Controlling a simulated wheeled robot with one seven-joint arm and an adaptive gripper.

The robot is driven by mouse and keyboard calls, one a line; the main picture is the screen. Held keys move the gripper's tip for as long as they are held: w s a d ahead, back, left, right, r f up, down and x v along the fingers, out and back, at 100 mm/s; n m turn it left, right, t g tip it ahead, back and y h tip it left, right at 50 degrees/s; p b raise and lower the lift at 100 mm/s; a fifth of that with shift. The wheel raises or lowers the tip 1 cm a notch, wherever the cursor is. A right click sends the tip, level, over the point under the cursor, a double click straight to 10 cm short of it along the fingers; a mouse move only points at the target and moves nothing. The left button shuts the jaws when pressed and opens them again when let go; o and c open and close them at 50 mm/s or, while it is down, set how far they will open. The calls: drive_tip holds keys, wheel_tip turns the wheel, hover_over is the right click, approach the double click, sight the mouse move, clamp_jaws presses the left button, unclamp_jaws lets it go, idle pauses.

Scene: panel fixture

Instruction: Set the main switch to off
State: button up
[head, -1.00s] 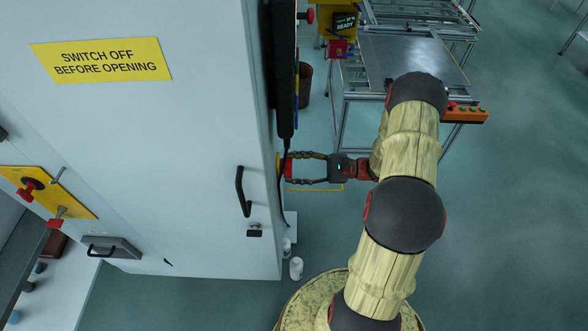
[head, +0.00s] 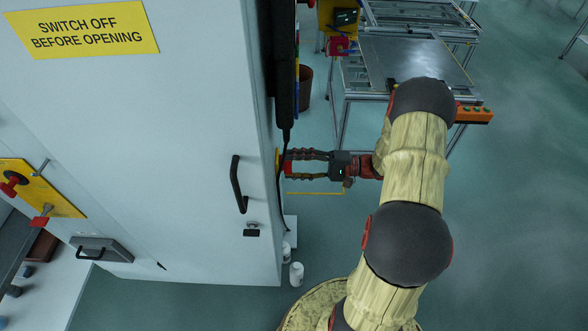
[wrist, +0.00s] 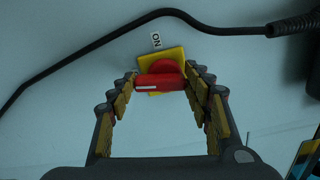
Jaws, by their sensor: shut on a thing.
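The main switch is a red handle (wrist: 160,82) on a yellow plate (wrist: 176,54), mounted on the side of the grey cabinet (head: 200,130). A tilted "ON" label (wrist: 156,40) sits beside the plate. In the wrist view the handle lies nearly crosswise, with a white mark near its left end. My gripper (wrist: 161,78) is shut on the handle, one fingertip at each end. In the head view my gripper (head: 290,163) reaches the cabinet side from the right. Only a little of the red handle (head: 287,169) shows there.
A black cable (wrist: 90,45) runs across the panel above the switch, into a dark connector (wrist: 292,25). A black door handle (head: 238,185) stands out from the cabinet front. A metal bench (head: 410,60) stands behind my arm. White cups (head: 296,273) are on the floor.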

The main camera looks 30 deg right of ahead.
drive_tip(key=shift+f+n+b, duration=0.15)
drive_tip(key=shift+n+b, duration=0.6)
drive_tip(key=shift+n, duration=0.35)
drive_tip(key=o, duration=1.2)
drive_tip(key=shift+c, duration=0.2)
drive_tip(key=v, duration=1.2)
